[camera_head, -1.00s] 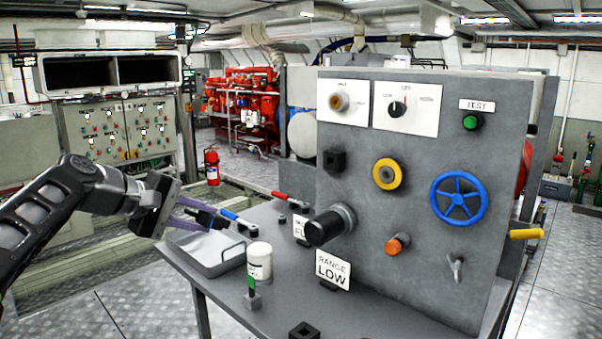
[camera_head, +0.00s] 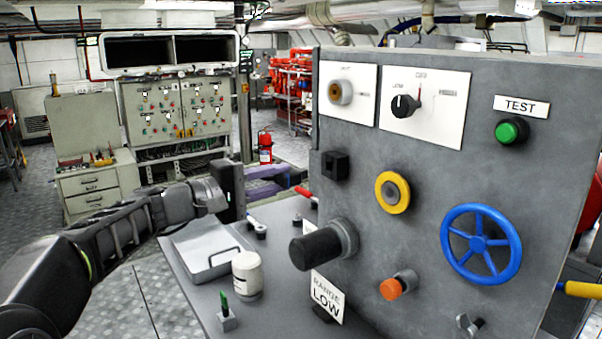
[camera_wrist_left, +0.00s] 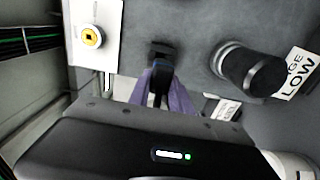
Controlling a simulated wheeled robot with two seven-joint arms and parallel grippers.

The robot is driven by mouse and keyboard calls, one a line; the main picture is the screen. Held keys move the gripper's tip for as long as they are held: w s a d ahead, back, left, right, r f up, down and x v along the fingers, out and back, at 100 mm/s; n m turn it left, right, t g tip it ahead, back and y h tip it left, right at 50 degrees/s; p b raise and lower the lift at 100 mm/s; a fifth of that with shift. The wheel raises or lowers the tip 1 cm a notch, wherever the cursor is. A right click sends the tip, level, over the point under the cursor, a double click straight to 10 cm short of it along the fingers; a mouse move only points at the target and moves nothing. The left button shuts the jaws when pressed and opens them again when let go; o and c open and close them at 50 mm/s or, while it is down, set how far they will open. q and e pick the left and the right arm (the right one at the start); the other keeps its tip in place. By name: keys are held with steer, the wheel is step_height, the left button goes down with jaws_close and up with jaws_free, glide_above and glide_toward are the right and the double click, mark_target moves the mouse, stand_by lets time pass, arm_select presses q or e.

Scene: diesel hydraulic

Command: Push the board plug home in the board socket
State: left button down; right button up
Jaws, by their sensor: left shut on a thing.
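The board socket (camera_head: 335,167) is a black square block on the grey panel, left of the yellow ring; it also shows in the left wrist view (camera_wrist_left: 162,50). My left gripper (camera_head: 292,180) is left of the panel, level with the socket or slightly below it. Its purple fingers (camera_wrist_left: 160,88) are shut on a small dark piece, apparently the board plug (camera_wrist_left: 158,77). In the wrist view the plug lines up just under the socket; whether they touch is hard to tell. In the head view the plug is mostly hidden. My right gripper is not in view.
A large black cylindrical knob (camera_head: 318,247) sticks out below the socket. A red-handled lever (camera_head: 305,192), a grey tray (camera_head: 205,252), a white jar (camera_head: 246,274) and a green-topped switch (camera_head: 226,312) stand on the table. A blue handwheel (camera_head: 481,244) is farther right.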

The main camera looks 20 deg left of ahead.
mark_target(297, 174)
arm_select(q)
steer(key=shift+s, duration=0.15)
steer(key=shift+f+b, duration=0.1)
steer(key=shift+b, duration=0.45)
steer(key=shift+d, duration=0.2)
steer(key=shift+x, duration=2.5)
steer(key=shift+a+b, duration=0.1)
steer(key=shift+b, duration=0.65)
steer(key=shift+x, duration=1.55)
